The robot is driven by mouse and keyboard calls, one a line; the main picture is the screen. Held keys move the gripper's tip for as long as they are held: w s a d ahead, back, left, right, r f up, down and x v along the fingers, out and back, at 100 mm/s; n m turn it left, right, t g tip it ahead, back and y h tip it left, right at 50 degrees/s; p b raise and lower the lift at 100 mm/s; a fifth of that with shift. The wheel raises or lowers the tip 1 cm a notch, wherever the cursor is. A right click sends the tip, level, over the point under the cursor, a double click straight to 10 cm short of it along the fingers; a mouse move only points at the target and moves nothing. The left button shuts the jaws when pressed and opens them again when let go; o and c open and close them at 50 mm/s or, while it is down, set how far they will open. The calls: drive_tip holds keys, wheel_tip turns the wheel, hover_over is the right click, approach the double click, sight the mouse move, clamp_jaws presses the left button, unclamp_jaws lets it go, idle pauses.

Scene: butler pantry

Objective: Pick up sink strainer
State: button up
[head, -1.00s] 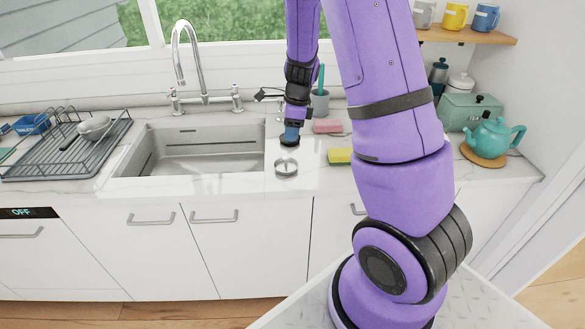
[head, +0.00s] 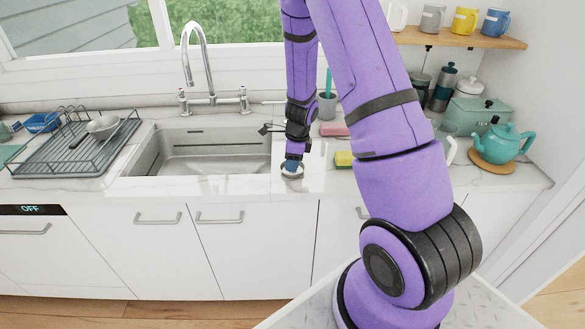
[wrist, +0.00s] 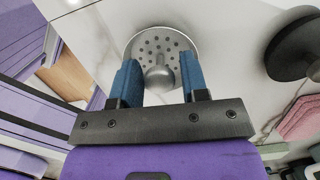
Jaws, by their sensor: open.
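The sink strainer is a round grey metal disc with small holes and a rounded knob in its middle. In the wrist view the strainer (wrist: 143,46) lies just past my fingertips, with its knob between the two blue fingers. In the head view the strainer (head: 292,175) shows on the white counter right of the sink, partly hidden by my gripper. My gripper (wrist: 159,78) is open, one finger on each side of the knob. In the head view my gripper (head: 291,167) is low, right over the strainer. I cannot tell whether the fingers touch it.
The sink basin (head: 215,160) is left of the strainer. A yellow sponge (head: 343,159) and a pink block (head: 334,129) lie to the right. A dark round object (wrist: 295,45) is near my gripper in the wrist view. A dish rack (head: 75,155) stands far left.

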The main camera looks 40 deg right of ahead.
drive_tip(key=shift+f, duration=0.1)
drive_tip(key=shift+c, duration=0.2)
drive_tip(key=c, duration=0.7)
drive_tip(key=shift+o, duration=0.2)
